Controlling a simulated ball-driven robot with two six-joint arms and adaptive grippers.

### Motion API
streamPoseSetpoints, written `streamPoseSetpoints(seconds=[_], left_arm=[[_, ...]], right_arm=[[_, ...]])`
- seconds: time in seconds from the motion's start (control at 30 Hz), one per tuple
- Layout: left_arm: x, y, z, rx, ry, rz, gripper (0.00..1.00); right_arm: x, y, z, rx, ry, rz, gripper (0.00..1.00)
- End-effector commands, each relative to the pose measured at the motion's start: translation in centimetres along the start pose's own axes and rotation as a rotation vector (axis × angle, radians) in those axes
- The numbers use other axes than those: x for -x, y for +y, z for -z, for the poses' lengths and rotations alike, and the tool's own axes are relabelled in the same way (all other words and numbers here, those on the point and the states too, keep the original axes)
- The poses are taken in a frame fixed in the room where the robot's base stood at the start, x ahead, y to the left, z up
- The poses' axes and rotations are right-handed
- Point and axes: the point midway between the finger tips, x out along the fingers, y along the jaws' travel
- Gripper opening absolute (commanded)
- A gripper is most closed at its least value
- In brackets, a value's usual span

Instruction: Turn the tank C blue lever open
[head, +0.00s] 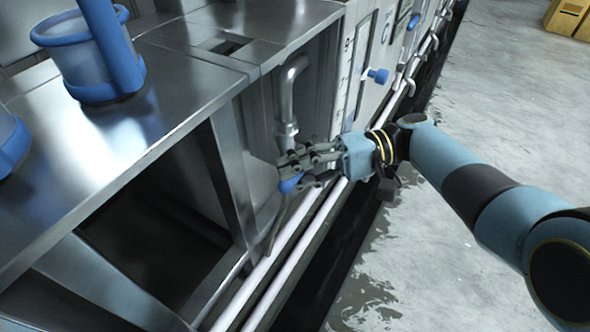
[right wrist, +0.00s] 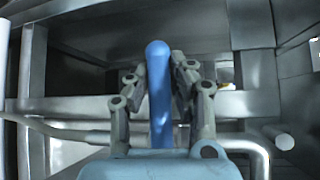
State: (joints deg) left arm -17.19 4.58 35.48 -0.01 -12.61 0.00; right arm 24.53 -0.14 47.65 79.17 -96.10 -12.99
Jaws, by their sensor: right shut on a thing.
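The blue lever (head: 290,184) is on a valve at the lower end of a bent steel pipe (head: 286,95) on the machine's side. In the head view most of it is hidden by my right gripper (head: 290,168), and only its blue tip shows. In the right wrist view the blue lever (right wrist: 159,95) stands upright in the picture, between the two fingers of my right gripper (right wrist: 160,85). The fingers are closed on it from both sides. No tank letter is readable. My left gripper is not in view.
Another blue lever (head: 377,75) sticks out farther along the machine front. Two white pipes (head: 265,285) run low along the machine. A steel counter (head: 120,150) with blue-rimmed containers (head: 100,75) is at left. Wet concrete floor (head: 470,260) is open at right; boxes (head: 568,18) stand far off.

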Motion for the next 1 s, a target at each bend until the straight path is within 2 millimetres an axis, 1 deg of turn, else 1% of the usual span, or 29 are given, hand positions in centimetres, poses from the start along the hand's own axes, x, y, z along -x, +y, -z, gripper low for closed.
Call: streamPoseSetpoints(seconds=[0.27,0.47,0.73,1.0], left_arm=[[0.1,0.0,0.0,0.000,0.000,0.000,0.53],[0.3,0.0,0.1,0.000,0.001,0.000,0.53],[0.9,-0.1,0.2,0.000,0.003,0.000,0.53],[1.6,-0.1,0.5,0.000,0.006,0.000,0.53]], right_arm=[[0.0,0.1,0.0,0.016,0.003,-0.013,0.00],[0.0,0.6,0.2,0.073,0.020,-0.070,0.00],[-0.1,2.1,0.6,0.223,0.062,-0.220,0.00],[0.3,3.8,1.4,0.403,0.113,-0.399,0.00]])
